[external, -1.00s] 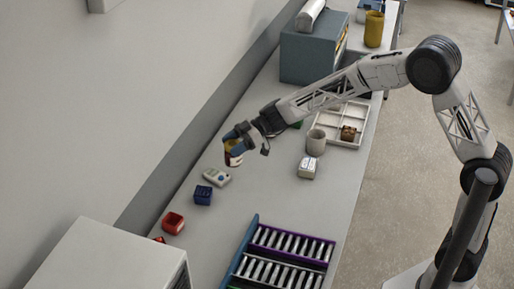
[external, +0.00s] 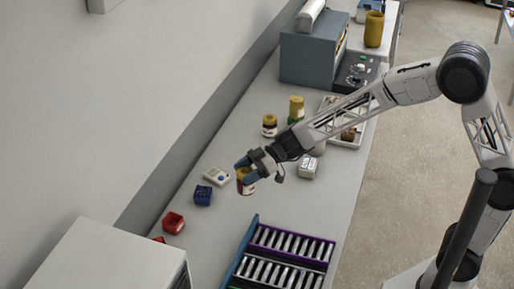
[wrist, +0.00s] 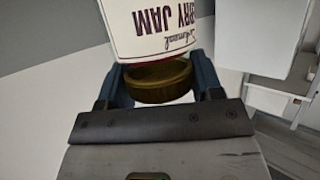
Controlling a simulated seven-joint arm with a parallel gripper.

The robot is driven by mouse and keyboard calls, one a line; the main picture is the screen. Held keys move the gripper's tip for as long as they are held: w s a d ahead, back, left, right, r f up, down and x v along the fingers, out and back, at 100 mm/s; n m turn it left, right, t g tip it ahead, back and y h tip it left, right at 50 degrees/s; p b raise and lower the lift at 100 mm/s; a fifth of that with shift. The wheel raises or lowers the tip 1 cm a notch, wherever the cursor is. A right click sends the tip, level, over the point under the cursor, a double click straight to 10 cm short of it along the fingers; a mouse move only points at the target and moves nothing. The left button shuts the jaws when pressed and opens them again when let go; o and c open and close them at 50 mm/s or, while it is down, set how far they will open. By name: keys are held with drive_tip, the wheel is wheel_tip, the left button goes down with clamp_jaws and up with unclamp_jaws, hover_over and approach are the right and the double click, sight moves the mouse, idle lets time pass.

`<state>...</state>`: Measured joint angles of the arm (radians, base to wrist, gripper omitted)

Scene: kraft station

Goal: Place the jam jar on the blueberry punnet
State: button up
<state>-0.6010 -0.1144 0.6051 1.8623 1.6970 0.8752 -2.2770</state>
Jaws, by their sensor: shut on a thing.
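My gripper (external: 246,170) is shut on the jam jar (external: 245,186) and holds it over the middle of the bench, a little right of the blue blueberry punnet (external: 203,195). In the wrist view the jar's white label (wrist: 185,30) reads "JAM" upside down, and its gold lid (wrist: 158,83) sits between my two blue fingers. The punnet stands upright on the bench. I cannot tell the jar's exact height above the bench.
A white handheld device (external: 216,177) lies behind the punnet. A red container (external: 173,222) stands in front of it. Two jars (external: 269,125) (external: 296,108) stand farther back. A roller rack (external: 280,258) lies at front right, and a small white box (external: 308,167) at right.

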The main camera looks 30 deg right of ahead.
drive_tip(key=shift+w+a, duration=0.1)
drive_tip(key=w+a+f, duration=0.1)
drive_tip(key=w+a, duration=1)
drive_tip(key=shift+w+f, duration=0.2)
idle(0.7)
drive_tip(key=shift+f, duration=0.15)
drive_tip(key=shift+f, duration=1.6)
drive_tip(key=shift+f, duration=0.15)
drive_tip(key=o, duration=1.1)
drive_tip(key=shift+d, duration=0.15)
